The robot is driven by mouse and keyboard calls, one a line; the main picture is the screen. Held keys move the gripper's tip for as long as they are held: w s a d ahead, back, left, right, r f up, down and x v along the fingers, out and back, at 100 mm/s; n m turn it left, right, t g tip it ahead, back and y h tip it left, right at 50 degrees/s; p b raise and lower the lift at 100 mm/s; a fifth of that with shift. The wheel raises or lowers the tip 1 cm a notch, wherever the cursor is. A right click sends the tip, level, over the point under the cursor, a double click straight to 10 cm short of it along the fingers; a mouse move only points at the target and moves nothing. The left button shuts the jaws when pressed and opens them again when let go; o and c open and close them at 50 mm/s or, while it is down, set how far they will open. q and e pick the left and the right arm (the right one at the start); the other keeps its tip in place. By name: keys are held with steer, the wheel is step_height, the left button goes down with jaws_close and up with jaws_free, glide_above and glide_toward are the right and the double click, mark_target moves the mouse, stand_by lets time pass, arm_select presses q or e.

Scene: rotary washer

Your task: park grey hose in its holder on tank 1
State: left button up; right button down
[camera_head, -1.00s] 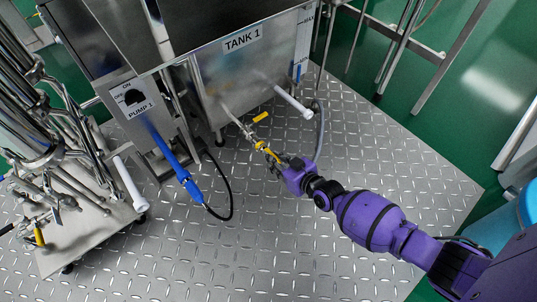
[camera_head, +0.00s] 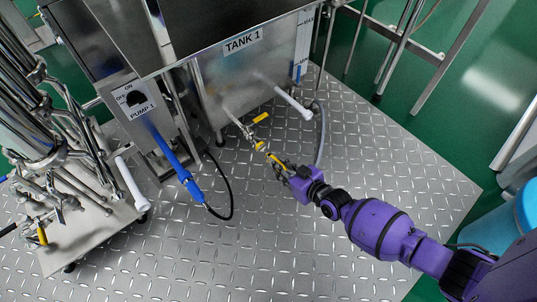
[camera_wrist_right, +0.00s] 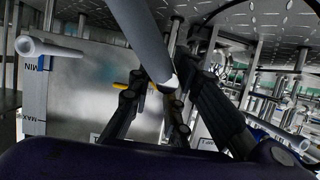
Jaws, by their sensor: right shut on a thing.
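Tank 1 (camera_head: 225,85) is a steel tank at top centre in the head view. A white tube (camera_head: 293,101) sticks out from its front, likely the holder; a white tube (camera_wrist_right: 50,47) also shows at left in the wrist view. The grey hose (camera_head: 320,135) hangs from the tank's right side and curves down to my right gripper (camera_head: 279,168). In the wrist view my right gripper (camera_wrist_right: 157,95) is shut on the grey hose (camera_wrist_right: 143,38), close to its end. A yellow part (camera_head: 277,160) shows at the fingertips. My left gripper is not in view.
The tank's outlet valve with a yellow handle (camera_head: 262,117) lies just ahead of my right gripper. A blue hose nozzle (camera_head: 178,160) with a black hose hangs by pump 1 (camera_head: 138,97). A piped trolley (camera_head: 95,228) stands at left. The plate floor (camera_head: 300,250) in front is clear.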

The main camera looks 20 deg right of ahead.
steer(key=shift+s+d+p, duration=0.25)
steer(key=shift+s, duration=0.4)
steer(key=shift+s+d+p, duration=0.25)
steer(key=shift+s, duration=0.4)
steer(key=shift+s+d, duration=0.25)
steer(key=shift+s, duration=0.4)
steer(key=w+d+b, duration=0.2)
steer(key=d+b, duration=0.2)
steer(key=d, duration=0.3)
steer(key=shift+w+d, duration=0.15)
steer(key=shift+w, duration=0.2)
stand_by(0.5)
